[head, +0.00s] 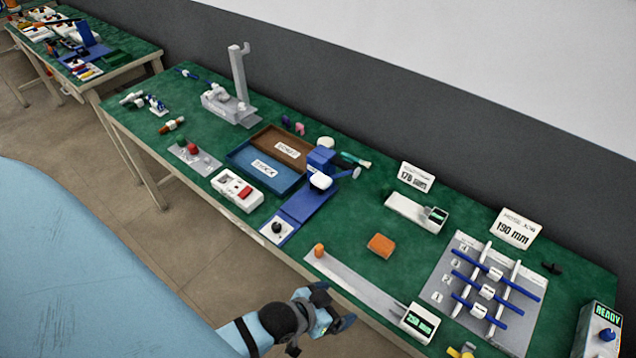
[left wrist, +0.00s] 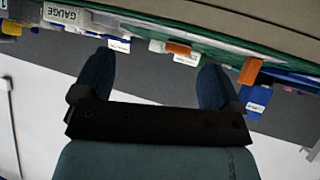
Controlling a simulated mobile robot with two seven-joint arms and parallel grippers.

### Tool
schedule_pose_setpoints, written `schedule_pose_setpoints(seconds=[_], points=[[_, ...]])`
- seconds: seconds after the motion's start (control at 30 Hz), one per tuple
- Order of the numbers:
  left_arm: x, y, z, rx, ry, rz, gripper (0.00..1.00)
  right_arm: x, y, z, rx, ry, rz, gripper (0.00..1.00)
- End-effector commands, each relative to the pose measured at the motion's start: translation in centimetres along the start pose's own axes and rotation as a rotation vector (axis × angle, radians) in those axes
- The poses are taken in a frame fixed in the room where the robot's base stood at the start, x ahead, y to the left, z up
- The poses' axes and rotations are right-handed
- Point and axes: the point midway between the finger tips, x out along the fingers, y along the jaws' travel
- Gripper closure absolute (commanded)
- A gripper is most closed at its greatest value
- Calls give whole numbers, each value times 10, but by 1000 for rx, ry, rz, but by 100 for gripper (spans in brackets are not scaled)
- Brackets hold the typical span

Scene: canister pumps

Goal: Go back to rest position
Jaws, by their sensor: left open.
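My left gripper (head: 338,305) hangs in front of the near edge of the green-topped bench (head: 345,235), by the grey strip with an orange knob. Its two fingers are apart. The left wrist view shows the blue fingers of this gripper (left wrist: 155,78) spread wide with nothing between them. The bench edge lies beyond the fingertips there. My right gripper is in neither view.
On the bench stand a two-part blue and brown tray (head: 237,155), a blue pump-like fixture (head: 305,205), an orange block (head: 381,245), a rack of blue rods (head: 440,300) and a READY box (head: 598,330). Open floor (head: 150,240) lies left of my gripper.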

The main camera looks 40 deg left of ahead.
Motion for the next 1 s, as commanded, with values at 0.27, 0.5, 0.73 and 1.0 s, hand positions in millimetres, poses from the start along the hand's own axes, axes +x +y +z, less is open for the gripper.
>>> schedule_pose_setpoints(seconds=[0.27, 0.5, 0.73, 1.0], points=[[-29, -14, 19, 67, 44, -68, 9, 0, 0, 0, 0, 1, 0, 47], [-29, -14, 17, 66, 43, -67, 9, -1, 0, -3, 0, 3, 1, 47], [-52, -11, -13, 64, 43, -72, 9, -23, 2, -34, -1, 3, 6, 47], [-58, -11, -21, 64, 44, -75, 9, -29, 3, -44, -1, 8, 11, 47]])
